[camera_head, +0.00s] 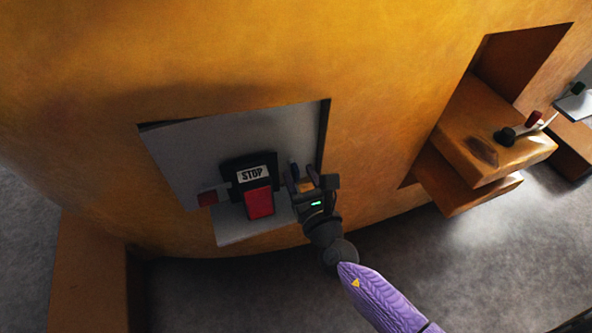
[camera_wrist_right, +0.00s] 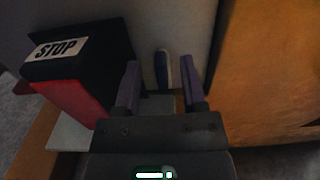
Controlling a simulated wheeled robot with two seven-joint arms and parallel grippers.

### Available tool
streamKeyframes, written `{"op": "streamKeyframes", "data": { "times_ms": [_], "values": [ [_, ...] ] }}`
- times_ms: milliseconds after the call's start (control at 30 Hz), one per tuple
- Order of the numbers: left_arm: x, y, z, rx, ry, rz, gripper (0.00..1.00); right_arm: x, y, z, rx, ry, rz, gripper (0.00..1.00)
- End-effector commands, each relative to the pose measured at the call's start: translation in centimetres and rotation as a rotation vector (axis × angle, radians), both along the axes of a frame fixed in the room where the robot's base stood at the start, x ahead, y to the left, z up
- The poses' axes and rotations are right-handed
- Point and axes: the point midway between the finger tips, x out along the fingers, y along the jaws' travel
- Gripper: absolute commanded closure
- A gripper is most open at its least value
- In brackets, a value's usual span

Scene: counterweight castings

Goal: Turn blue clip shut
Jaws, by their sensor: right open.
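The blue clip (camera_wrist_right: 162,70) shows in the right wrist view as a small upright piece with a pale side, on the grey panel beside the STOP box. My right gripper (camera_wrist_right: 159,84) is open, with its two purple fingers apart and the clip seen in the gap between them. I cannot tell whether the fingers touch it. In the head view my right gripper (camera_head: 304,178) is at the right part of the recessed panel, and I cannot make out the clip clearly there. My left gripper is not in view.
The black STOP box (camera_head: 249,174) with a red lower part is just left of my right gripper. The grey panel (camera_head: 185,150) sits in a recess of the large orange casting (camera_head: 240,60). An orange ledge (camera_head: 465,125) juts out at right.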

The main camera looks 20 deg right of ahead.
Motion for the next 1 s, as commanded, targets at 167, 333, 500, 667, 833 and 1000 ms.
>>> {"op": "streamKeyframes", "data": {
  "times_ms": [167, 333, 500, 667, 833, 1000],
  "values": [
    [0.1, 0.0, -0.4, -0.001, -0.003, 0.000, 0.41, 1.5, 0.1, -0.1, 0.002, 0.001, 0.000, 0.47],
    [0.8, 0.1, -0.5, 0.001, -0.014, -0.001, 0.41, 1.7, 0.1, 0.0, 0.002, 0.002, 0.001, 0.47],
    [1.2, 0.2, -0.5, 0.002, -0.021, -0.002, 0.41, 1.6, 0.1, 0.0, 0.003, 0.002, 0.000, 0.64],
    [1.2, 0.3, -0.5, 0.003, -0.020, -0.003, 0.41, 1.6, 0.1, 0.0, 0.003, 0.002, 0.000, 0.98],
    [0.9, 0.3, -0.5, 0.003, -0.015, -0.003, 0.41, 1.6, 0.1, -0.1, 0.003, 0.002, 0.000, 1.00],
    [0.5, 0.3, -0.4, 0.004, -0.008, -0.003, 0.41, 1.6, 0.0, -0.1, 0.008, 0.003, 0.000, 1.00]
  ]
}}
